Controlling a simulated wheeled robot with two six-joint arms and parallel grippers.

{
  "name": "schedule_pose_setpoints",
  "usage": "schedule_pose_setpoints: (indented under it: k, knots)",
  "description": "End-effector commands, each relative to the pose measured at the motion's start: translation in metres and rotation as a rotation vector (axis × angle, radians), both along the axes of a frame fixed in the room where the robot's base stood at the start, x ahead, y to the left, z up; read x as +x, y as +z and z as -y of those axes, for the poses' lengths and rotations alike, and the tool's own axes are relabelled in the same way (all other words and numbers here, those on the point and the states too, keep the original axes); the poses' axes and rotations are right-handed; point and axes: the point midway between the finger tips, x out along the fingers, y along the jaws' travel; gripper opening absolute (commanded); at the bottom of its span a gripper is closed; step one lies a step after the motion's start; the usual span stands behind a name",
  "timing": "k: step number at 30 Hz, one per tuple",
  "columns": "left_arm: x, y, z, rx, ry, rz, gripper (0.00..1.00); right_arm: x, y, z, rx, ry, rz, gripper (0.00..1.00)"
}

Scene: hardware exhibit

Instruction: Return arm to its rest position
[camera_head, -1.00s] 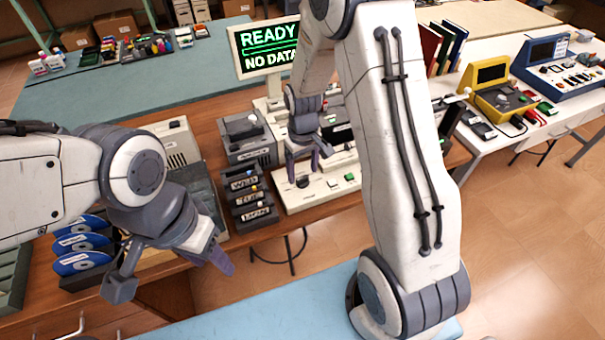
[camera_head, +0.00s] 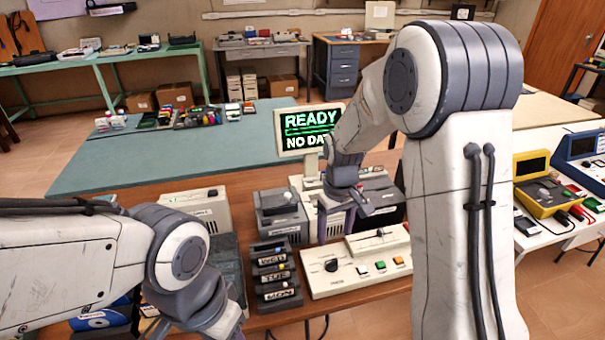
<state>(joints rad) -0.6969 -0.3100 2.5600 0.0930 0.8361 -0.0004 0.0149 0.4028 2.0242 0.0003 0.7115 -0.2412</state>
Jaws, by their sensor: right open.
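My right arm comes down from the upper right. Its gripper (camera_head: 337,226) points down with its dark fingers apart and empty. It is above the white control panel (camera_head: 327,286) with a black knob and coloured buttons. I cannot tell whether a fingertip touches anything there. My left arm (camera_head: 75,262) reaches in from the left. Only the upper part of its gripper shows at the bottom edge, and its fingers are cut off.
A monitor (camera_head: 309,130) reading "READY NO DATA" stands behind the right gripper. A rack of labelled cartridges (camera_head: 275,274) and grey boxes (camera_head: 281,217) stand left of the panel. A yellow device (camera_head: 543,187) is on the right table. The teal table (camera_head: 150,165) behind has clear space.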

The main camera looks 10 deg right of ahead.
Motion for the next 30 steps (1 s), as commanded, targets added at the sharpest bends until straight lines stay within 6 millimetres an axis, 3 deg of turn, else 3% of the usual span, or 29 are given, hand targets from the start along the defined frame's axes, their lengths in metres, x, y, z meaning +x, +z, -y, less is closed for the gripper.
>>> schedule_pose_setpoints:
  k: [4,7,12,15,18,21,25,30]
  knots:
    - [0.000,0.000,0.000,0.000,0.000,0.000,0.50,-0.008,0.009,-0.016,0.003,0.026,0.005,0.75]
    - [0.000,0.000,0.000,0.000,0.000,0.000,0.50,-0.034,0.028,-0.051,0.013,0.083,0.014,0.75]
    - [0.000,0.000,0.000,0.000,0.000,0.000,0.50,-0.116,0.062,-0.116,0.043,0.227,0.025,0.75]
    - [0.000,0.000,0.000,0.000,0.000,0.000,0.50,-0.166,0.073,-0.135,0.060,0.303,0.025,0.75]
    - [0.000,0.000,0.000,0.000,0.000,0.000,0.50,-0.205,0.077,-0.142,0.075,0.361,0.022,0.75]
    - [0.000,0.000,0.000,0.000,0.000,0.000,0.50,-0.229,0.078,-0.143,0.084,0.396,0.018,0.75]
    - [0.000,0.000,0.000,0.000,0.000,0.000,0.50,-0.241,0.077,-0.143,0.087,0.412,0.015,0.75]
    - [0.000,0.000,0.000,0.000,0.000,0.000,0.50,-0.241,0.077,-0.143,0.087,0.411,0.015,0.75]
